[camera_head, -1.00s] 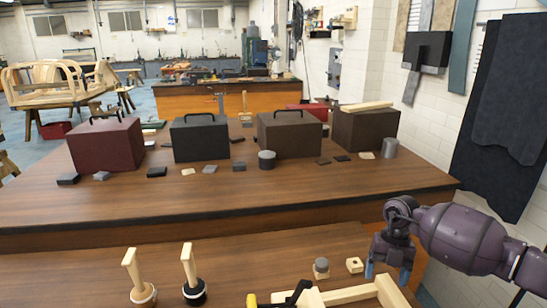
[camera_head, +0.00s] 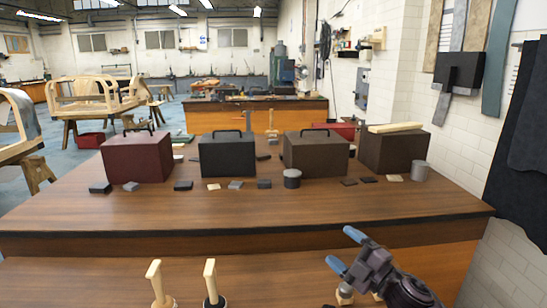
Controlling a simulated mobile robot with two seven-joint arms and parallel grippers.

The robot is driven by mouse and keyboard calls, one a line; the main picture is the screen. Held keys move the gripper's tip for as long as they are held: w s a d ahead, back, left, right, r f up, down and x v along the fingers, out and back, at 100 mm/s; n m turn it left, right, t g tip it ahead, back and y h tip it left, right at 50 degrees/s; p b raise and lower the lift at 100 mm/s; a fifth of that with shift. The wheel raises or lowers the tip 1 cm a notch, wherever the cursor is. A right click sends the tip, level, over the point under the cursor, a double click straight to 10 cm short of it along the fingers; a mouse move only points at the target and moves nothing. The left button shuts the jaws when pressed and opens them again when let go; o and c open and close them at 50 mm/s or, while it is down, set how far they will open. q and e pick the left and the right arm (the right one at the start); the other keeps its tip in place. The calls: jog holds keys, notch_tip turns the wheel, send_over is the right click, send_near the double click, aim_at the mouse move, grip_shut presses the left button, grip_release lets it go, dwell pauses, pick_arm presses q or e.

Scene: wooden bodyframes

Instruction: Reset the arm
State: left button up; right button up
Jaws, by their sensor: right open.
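My right gripper (camera_head: 346,249) is open, with its two blue-tipped fingers apart and nothing between them. It is above the near wooden bench (camera_head: 90,275), at the lower right, with its fingers pointing up and left in the picture. My right arm comes in from the bottom edge. A small pale wooden block (camera_head: 344,296) shows partly below the gripper. My left gripper is out of view.
Two wooden-handled tools (camera_head: 154,271) (camera_head: 210,269) stand upright on the near bench. The raised bench behind holds a red case (camera_head: 137,158), a black case (camera_head: 228,155), a brown case (camera_head: 315,154) and a dark brown case (camera_head: 393,152). Small blocks lie before them.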

jog(key=s+d+f+m+h, duration=0.3)
jog(key=s+f+m+h, duration=0.1)
jog(key=s+f+m, duration=0.1)
jog(key=s+d+f+m+h, duration=0.3)
jog(key=s+f+m, duration=0.3)
jog(key=f, duration=0.2)
jog(key=s+d+f+m+g+h, duration=0.1)
jog(key=s+d+f+m+h, duration=0.2)
jog(key=s+f+m, duration=0.3)
jog(key=shift+s+d+f+m+h, duration=0.15)
jog(key=shift+f+h, duration=0.1)
jog(key=shift+h, duration=0.15)
jog(key=shift+w+d+f+m+h, duration=0.1)
jog(key=shift+f+m+h, duration=0.1)
jog(key=shift+h, duration=0.2)
jog(key=s+d+f+m+g+h, duration=0.1)
jog(key=s+d+f+m+g, duration=0.1)
jog(key=s+f, duration=0.5)
jog(key=s, duration=0.5)
jog(key=shift+d+f+g+h, duration=0.15)
jog(key=shift+f+g+h, duration=0.15)
jog(key=shift+g, duration=0.1)
